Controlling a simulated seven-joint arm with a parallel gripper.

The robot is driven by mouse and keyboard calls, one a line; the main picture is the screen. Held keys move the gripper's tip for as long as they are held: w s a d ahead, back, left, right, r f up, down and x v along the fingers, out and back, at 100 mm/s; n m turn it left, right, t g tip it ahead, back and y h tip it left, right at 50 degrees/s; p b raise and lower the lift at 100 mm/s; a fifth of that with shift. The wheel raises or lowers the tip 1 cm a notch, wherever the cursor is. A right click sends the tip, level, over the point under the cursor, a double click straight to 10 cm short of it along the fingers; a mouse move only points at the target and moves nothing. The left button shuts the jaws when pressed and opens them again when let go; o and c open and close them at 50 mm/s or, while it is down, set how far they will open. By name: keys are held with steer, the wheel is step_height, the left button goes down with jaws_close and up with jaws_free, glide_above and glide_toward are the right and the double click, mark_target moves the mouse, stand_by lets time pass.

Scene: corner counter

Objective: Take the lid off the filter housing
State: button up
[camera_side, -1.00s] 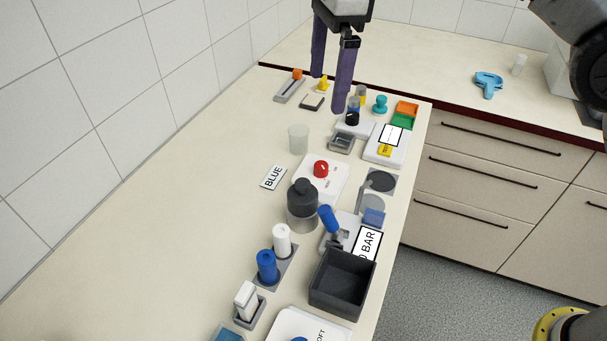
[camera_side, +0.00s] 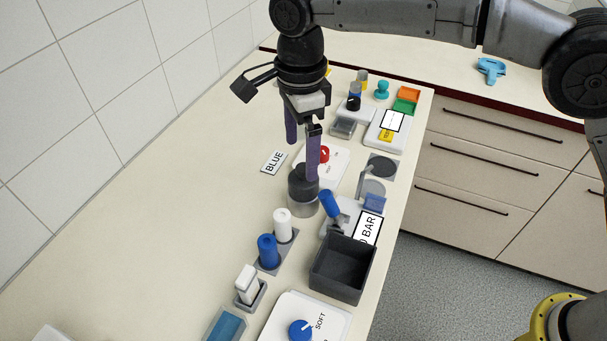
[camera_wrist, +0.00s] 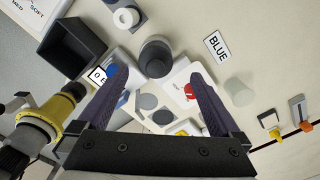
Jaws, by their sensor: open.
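The filter housing (camera_side: 303,207) is a clear cylinder standing on the counter, with a dark grey lid (camera_side: 300,184) that has a raised knob on top. The lid sits on the housing. My gripper (camera_side: 302,160) has its two purple fingers pointing down, spread apart and empty, above and slightly behind the lid. The right finger partly covers the knob in the side view. In the wrist view the lid (camera_wrist: 156,58) shows from above, just beyond the gap between the open fingers. I cannot tell whether a finger touches it.
A dark open box (camera_side: 342,268) stands at the front right. A red-knob panel (camera_side: 327,168), a blue-handled lever (camera_side: 330,205), and white (camera_side: 282,224) and blue (camera_side: 267,250) cylinders stand close around the housing. Clear counter lies left of them, beyond the BLUE label (camera_side: 273,162).

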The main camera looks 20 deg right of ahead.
mark_target(302, 167)
steer(key=f, duration=0.5)
steer(key=shift+s, duration=0.35)
steer(key=shift+c, duration=0.2)
steer(key=c, duration=1.4)
steer(key=shift+o, duration=0.2)
steer(key=shift+r, duration=0.1)
